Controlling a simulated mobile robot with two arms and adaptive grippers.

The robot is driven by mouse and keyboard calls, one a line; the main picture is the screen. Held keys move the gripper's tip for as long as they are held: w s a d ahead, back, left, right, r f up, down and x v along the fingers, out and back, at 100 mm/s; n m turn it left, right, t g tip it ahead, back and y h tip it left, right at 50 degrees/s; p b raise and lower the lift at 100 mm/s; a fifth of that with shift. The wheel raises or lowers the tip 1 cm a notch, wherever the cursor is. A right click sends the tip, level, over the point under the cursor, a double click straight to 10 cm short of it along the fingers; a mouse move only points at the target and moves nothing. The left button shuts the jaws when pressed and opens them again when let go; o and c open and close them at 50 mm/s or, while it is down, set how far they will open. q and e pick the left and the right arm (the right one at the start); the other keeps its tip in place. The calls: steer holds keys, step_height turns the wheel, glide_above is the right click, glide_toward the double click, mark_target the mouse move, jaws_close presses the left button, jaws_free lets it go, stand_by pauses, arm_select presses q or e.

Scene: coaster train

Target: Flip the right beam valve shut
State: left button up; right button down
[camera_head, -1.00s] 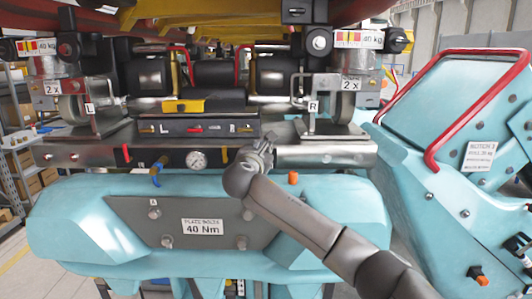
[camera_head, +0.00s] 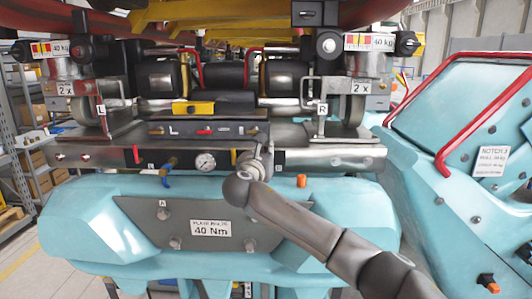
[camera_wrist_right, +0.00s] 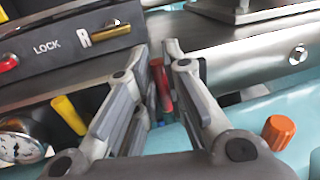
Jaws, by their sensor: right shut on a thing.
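The right beam valve has a red lever (camera_wrist_right: 161,86), seen in the right wrist view between my fingertips. It stands roughly upright in that view. My right gripper (camera_wrist_right: 162,60) is shut on this lever, with a finger on each side. In the head view my right gripper (camera_head: 263,152) is at the front of the steel beam (camera_head: 330,157), right of the pressure gauge (camera_head: 205,162), and hides the right lever. A similar red lever (camera_head: 136,154) hangs down at the beam's left part. My left gripper is not in view.
A yellow lever (camera_head: 233,157) sits just left of my right gripper, and an orange knob (camera_head: 302,181) to its right. A blue valve (camera_head: 165,170) is left of the gauge. The lock panel (camera_head: 205,131) is above. A teal housing with a red rail (camera_head: 452,128) stands right.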

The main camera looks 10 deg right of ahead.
steer(key=c, duration=1.5)
jaws_free()
steer(key=v, duration=1.2)
steer(key=shift+f, duration=0.15)
